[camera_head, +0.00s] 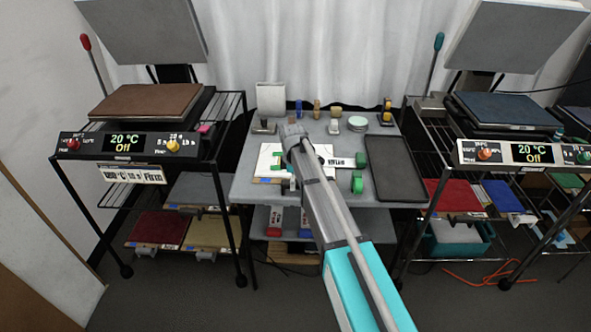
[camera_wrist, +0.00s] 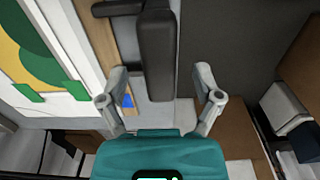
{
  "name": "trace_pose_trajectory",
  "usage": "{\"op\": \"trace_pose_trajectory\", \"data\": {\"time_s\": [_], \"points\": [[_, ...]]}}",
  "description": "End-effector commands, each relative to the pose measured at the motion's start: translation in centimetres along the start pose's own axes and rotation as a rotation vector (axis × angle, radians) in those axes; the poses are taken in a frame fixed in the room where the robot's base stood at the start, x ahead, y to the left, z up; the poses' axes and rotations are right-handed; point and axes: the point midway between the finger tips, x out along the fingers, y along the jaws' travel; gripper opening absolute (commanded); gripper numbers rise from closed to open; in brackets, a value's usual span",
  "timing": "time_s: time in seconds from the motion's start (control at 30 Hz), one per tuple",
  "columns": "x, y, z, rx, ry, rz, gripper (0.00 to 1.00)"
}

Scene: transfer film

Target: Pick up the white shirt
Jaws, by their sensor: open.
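A flat white piece (camera_head: 272,160) lies on the grey table in the head view, partly hidden by my arm; I cannot tell for certain that it is the white shirt. In the wrist view a white panel with a yellow and green print (camera_wrist: 30,50) and green tabs fills the left side. My gripper (camera_wrist: 160,75) is open, its two fingers apart on either side of a dark grey bar-shaped handle with a wooden strip beside it. I cannot tell whether they touch the bar. In the head view my gripper is over the table and its fingers are hard to see.
The grey table (camera_head: 245,190) also holds green rolls (camera_head: 360,160), a dark tray (camera_head: 393,168) and small items along the back. Heat presses stand on racks at left (camera_head: 150,103) and right (camera_head: 505,110). Coloured folded cloths, including red (camera_head: 160,227) and yellow ones (camera_head: 208,233), lie on lower shelves.

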Motion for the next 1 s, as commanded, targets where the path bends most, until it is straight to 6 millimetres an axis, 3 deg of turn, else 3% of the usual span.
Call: {"op": "trace_pose_trajectory", "data": {"time_s": [0.4,1.0], "points": [[3.1,0.0,0.2,0.0,0.0,0.0,0.83],[3.2,0.0,0.2,0.0,0.0,0.0,0.83]]}}
